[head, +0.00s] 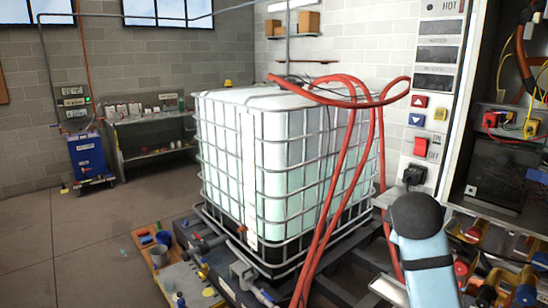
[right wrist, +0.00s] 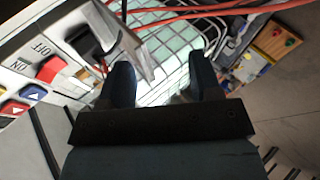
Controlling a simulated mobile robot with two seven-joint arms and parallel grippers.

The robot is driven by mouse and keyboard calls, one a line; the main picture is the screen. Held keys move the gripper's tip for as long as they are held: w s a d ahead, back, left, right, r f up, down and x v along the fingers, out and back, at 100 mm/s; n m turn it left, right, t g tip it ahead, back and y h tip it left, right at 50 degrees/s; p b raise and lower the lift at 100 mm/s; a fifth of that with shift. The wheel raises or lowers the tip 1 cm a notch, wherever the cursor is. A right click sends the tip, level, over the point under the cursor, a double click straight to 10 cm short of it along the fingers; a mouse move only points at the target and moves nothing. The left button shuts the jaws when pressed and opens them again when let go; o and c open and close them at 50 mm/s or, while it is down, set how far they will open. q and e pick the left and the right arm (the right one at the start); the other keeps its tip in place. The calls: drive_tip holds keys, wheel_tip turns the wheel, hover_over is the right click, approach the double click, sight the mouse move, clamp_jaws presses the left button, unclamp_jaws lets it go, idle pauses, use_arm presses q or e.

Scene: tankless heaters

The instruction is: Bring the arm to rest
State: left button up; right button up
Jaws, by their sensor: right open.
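My right gripper (right wrist: 163,82) is open in the right wrist view, with two dark fingers apart and nothing between them. Behind the fingers are the white tank cage and red hoses. To their left is the control panel (right wrist: 40,75) with its red switch and a black handle (right wrist: 88,42). In the head view my right arm (head: 425,255) rises at the lower right, below the panel (head: 432,90). The fingers cannot be made out there. My left gripper is not in view.
A caged white tank (head: 225,150) stands in the middle, with red hoses (head: 345,165) looping down its front. An open cabinet (head: 495,165) with wires is at the right. A low wooden board (head: 190,280) holds tools at the front. Bare floor (head: 90,235) lies at the left.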

drive_tip(key=s+f+m+g+y, duration=0.1)
drive_tip(key=s+f+m, duration=0.1)
drive_tip(key=s+f, duration=0.55)
drive_tip(key=s+f+m+g+y, duration=0.15)
drive_tip(key=s+f, duration=0.35)
drive_tip(key=f, duration=0.6)
drive_tip(key=s+a+f+m+g+y, duration=0.1)
drive_tip(key=s+f+m+g, duration=0.3)
drive_tip(key=s, duration=0.7)
drive_tip(key=s+a+f+m+t+y, duration=0.1)
drive_tip(key=s+f+y, duration=0.1)
drive_tip(key=s+f, duration=0.7)
drive_tip(key=w+a+f+t+y+p, duration=0.2)
drive_tip(key=w+a+f+t+p, duration=0.1)
drive_tip(key=a+f+t+p, duration=0.2)
drive_tip(key=shift+w+a+f+n+t+y, duration=0.4)
drive_tip(key=shift+f+t, duration=0.2)
drive_tip(key=shift+t, duration=0.35)
